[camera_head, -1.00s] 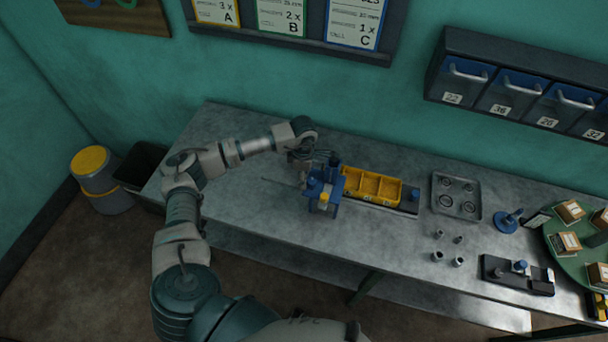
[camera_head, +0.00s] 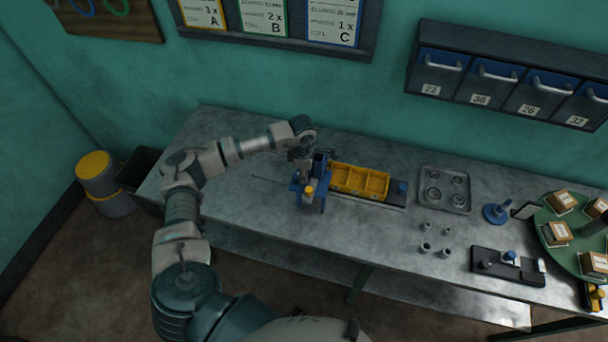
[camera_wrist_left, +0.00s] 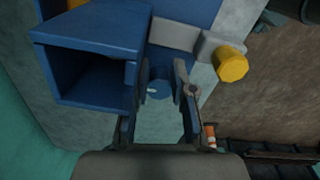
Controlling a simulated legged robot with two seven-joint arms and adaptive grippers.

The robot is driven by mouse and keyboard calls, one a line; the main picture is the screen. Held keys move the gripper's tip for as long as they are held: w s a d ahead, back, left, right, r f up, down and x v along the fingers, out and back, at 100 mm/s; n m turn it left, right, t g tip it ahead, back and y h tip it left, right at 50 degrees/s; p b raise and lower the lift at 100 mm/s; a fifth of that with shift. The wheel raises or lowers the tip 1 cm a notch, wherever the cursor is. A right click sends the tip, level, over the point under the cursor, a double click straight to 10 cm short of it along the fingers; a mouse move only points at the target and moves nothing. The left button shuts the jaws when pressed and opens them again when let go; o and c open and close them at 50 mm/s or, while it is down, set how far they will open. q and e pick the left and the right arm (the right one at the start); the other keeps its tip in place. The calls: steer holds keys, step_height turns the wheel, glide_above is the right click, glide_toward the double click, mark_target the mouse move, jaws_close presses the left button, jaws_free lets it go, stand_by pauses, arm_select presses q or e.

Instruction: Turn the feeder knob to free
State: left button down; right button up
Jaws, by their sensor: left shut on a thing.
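The feeder (camera_head: 322,190) is a blue block-like device on the grey bench, left of a yellow tray. It also shows in the left wrist view as a blue open box (camera_wrist_left: 95,45) with a grey bar ending in a yellow cylinder (camera_wrist_left: 232,64). My left gripper (camera_head: 307,172) reaches down to the feeder from behind. In the left wrist view its two fingers (camera_wrist_left: 166,88) are closed around a round blue knob (camera_wrist_left: 160,91) with a small white mark. The fingers hide part of the knob, so its setting is hard to tell. My right gripper is not in view.
The yellow divided tray (camera_head: 358,181) stands just right of the feeder. Farther right are a grey tray of rings (camera_head: 445,188), several small metal cylinders (camera_head: 425,247) and a green round table (camera_head: 560,255). The bench's left part is clear.

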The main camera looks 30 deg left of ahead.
arm_select(q)
steer(key=shift+s+a+f, duration=0.35)
steer(key=shift+a+f, duration=0.1)
steer(key=shift+a, duration=0.2)
steer(key=shift+a+n, duration=0.2)
steer(key=shift+n, duration=0.1)
steer(key=shift+f+n+b, duration=0.2)
steer(key=shift+n+b, duration=0.55)
steer(key=shift+n, duration=0.35)
steer(key=n, duration=0.2)
steer(key=n+b, duration=0.1)
steer(key=shift+w+a+n+g, duration=0.2)
steer(key=shift+n+g, duration=0.1)
steer(key=shift+n, duration=0.1)
steer(key=n+b, duration=0.1)
steer(key=n, duration=0.3)
steer(key=shift+f+b, duration=0.1)
steer(key=shift+b, duration=0.2)
steer(key=shift+a+n, duration=0.1)
steer(key=shift+n, duration=1)
steer(key=shift+s+n, duration=0.15)
steer(key=shift+n, duration=0.25)
steer(key=shift+s+a+r, duration=0.1)
steer(key=shift+s+r, duration=0.1)
steer(key=shift+s, duration=0.05)
steer(key=shift+r, duration=0.25)
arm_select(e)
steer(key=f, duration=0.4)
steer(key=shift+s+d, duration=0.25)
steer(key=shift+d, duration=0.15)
